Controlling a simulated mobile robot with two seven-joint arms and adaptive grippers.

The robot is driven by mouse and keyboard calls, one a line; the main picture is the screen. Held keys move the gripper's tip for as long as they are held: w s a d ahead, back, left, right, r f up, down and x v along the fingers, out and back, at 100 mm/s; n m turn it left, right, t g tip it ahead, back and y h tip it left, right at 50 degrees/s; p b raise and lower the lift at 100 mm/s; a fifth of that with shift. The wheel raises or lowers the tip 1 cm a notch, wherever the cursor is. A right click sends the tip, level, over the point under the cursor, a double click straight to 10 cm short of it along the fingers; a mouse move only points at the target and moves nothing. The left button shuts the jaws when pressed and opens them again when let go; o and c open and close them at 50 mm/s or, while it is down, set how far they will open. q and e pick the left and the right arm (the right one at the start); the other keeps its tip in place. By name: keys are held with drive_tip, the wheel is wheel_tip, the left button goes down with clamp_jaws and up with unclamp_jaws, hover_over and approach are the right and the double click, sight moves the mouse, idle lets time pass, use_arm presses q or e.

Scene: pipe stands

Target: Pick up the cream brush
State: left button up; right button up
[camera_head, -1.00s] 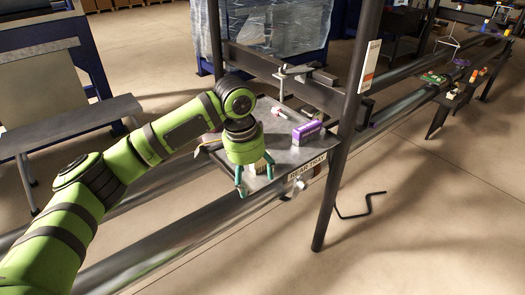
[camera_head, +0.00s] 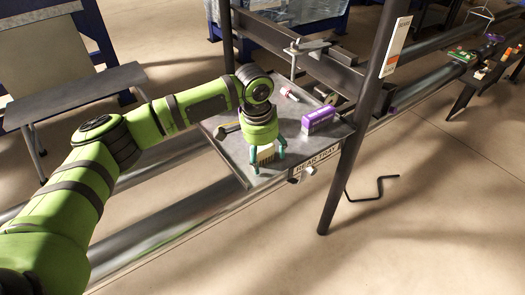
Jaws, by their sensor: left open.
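The cream brush (camera_head: 265,154) is on the grey tray marked "REAR TRAY" (camera_head: 243,179), near its front edge. Only its pale bristle-like part shows; the rest is hidden under my wrist. My left gripper (camera_head: 267,169) points down over the tray, its teal fingers apart on either side of the brush. I cannot tell whether the fingers touch it. My right gripper is not in view.
A purple box (camera_head: 318,121) stands on the tray to the right of my gripper. A small red-and-white item (camera_head: 289,94) lies behind. A dark post (camera_head: 352,130) rises at the tray's right side. A bent black rod (camera_head: 372,190) lies on the floor.

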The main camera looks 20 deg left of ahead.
use_arm(q)
drive_tip(key=c, duration=1.3)
drive_tip(key=shift+w+r, duration=0.1)
drive_tip(key=shift+r, duration=0.65)
wheel_tip(320, 180, up, 3)
drive_tip(key=shift+f+b, duration=0.1)
drive_tip(key=shift+b, duration=0.25)
drive_tip(key=s+d+r, duration=0.5)
drive_tip(key=d+r, duration=0.1)
drive_tip(key=d, duration=0.4)
drive_tip(key=shift+d+r+b, duration=0.35)
drive_tip(key=shift+r+b, duration=0.05)
drive_tip(key=shift+b, duration=0.05)
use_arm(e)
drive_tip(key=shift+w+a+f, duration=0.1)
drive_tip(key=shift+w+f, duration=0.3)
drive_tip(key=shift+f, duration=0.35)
use_arm(q)
drive_tip(key=o, duration=0.6)
drive_tip(key=c, duration=0.4)
